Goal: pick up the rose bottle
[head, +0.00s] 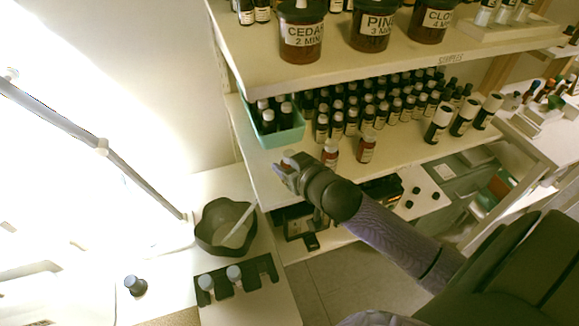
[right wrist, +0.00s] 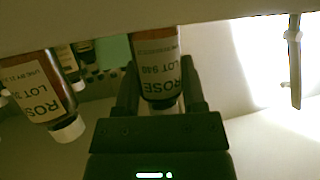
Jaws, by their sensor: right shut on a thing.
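My right gripper (head: 287,172) is at the front edge of the middle shelf, at its left part. In the right wrist view it is shut on a brown rose bottle (right wrist: 160,78), whose label reads ROSE and LOT and appears upside down. The bottle sits between the two fingers; in the head view the gripper mostly hides it. A second rose bottle (right wrist: 45,95) stands apart, beside the gripper at the left of the wrist view. Two reddish-brown bottles stand right of the gripper in the head view, one nearer (head: 331,154) and one farther right (head: 366,148). My left gripper is not in view.
A teal bin (head: 285,137) with dark bottles and rows of small bottles (head: 375,105) stand behind on the middle shelf (head: 410,150). The upper shelf (head: 350,62) with large jars hangs above. A dark bowl (head: 212,243) and a bottle rack (head: 250,277) stand on the lower-left table.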

